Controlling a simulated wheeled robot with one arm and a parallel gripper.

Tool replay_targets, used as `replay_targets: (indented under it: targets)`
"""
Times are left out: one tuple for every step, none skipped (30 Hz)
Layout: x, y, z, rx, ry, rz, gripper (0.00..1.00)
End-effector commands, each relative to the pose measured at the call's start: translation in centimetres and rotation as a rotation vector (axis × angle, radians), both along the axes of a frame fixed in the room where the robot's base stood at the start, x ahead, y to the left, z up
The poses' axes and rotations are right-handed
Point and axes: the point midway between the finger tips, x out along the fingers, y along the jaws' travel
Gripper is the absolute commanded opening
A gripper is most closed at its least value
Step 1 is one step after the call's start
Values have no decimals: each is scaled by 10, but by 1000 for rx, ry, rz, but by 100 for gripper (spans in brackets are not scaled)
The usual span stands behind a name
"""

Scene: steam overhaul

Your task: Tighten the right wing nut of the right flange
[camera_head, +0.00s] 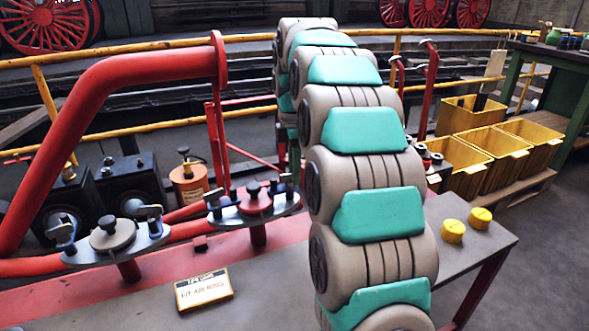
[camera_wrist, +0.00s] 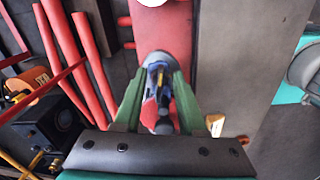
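The right flange (camera_head: 256,203) is a grey plate with a red, dark-knobbed centre, on a red pipe beside the bench. Its right wing nut (camera_head: 288,184), blue and dark, sits at the right end. Its left wing nut (camera_head: 214,199) stands at the other end. In the wrist view, my gripper (camera_wrist: 159,77) has two green fingers apart, one on each side of a blue wing nut (camera_wrist: 158,78). I see gaps beside the nut, with no clear contact. In the head view, my arm largely hides the gripper, which is down near the right wing nut.
The left flange (camera_head: 112,238) with two blue wing nuts stands to the left. A sign card (camera_head: 203,289) and two yellow knobs (camera_head: 453,231) are on the grey bench. A large red pipe (camera_head: 95,110) rises at left. Yellow bins (camera_head: 490,142) stand at right.

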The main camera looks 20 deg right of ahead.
Motion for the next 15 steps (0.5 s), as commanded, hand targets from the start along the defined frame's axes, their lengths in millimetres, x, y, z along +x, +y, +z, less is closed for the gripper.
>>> replay_targets:
  targets:
    - [0,0,0,0,0,0,40]
    - [0,0,0,0,0,0,40]
    - [0,0,0,0,0,0,37]
    - [0,0,0,0,0,0,33]
    - [0,0,0,0,0,0,30]
    - [0,0,0,0,0,0,25]
    - [0,0,0,0,1,0,22]
    - [0,0,0,0,1,0,19]
    - [0,0,0,0,1,0,14]
    - [0,0,0,0,1,0,11]
    - [0,0,0,0,1,0,7]
    - [0,0,0,0,1,0,3]
    - [0,0,0,0,1,0,0]
    - [0,0,0,0,1,0,0]
    - [0,0,0,0,1,0,0]
